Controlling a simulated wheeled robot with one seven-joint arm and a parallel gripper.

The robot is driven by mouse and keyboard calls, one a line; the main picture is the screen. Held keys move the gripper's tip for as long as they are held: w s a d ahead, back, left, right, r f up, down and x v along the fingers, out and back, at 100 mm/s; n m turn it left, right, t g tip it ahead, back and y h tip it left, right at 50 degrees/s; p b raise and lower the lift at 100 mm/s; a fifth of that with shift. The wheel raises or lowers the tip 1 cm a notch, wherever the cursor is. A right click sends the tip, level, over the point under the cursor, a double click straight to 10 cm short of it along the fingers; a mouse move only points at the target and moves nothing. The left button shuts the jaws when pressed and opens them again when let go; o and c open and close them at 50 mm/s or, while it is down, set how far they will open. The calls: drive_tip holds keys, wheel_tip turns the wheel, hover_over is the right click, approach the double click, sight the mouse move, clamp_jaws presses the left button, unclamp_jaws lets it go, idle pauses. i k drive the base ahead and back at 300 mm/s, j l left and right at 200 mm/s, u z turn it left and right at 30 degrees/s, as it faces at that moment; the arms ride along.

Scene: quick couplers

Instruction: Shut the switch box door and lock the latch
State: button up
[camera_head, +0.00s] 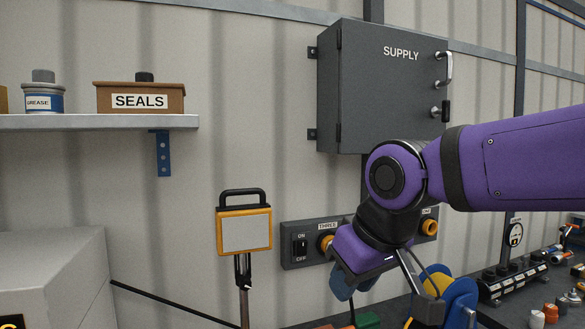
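The grey switch box (328,90), marked SUPPLY, hangs on the wall at the upper right. Its door (385,90) lies across the front and looks shut; I cannot tell whether it is fully flush. The door has hinges on its left edge and a metal pull handle (448,68) at the upper right. Below the handle is the latch (445,110), with a black grip hanging upright; whether it is locked I cannot tell. My gripper (385,290) is below the box, pointing down, apart from door and latch. Its fingers are partly hidden and hard to tell from the things behind.
A wall panel (300,262) with a switch and orange-ringed couplers is behind my gripper. A yellow-framed sign (243,230) stands to the left. A shelf (90,122) holds a SEALS box (140,97). Blue and yellow discs (458,300) and small parts crowd the bench.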

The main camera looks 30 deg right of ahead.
sight(445, 112)
drive_tip(key=k+z, duration=0.15)
drive_tip(key=z, duration=0.3)
drive_tip(key=k+l+z, duration=0.1)
drive_tip(key=z, duration=0.35)
drive_tip(key=l+z, duration=0.2)
drive_tip(key=z, duration=0.3)
drive_tip(key=k+l, duration=0.05)
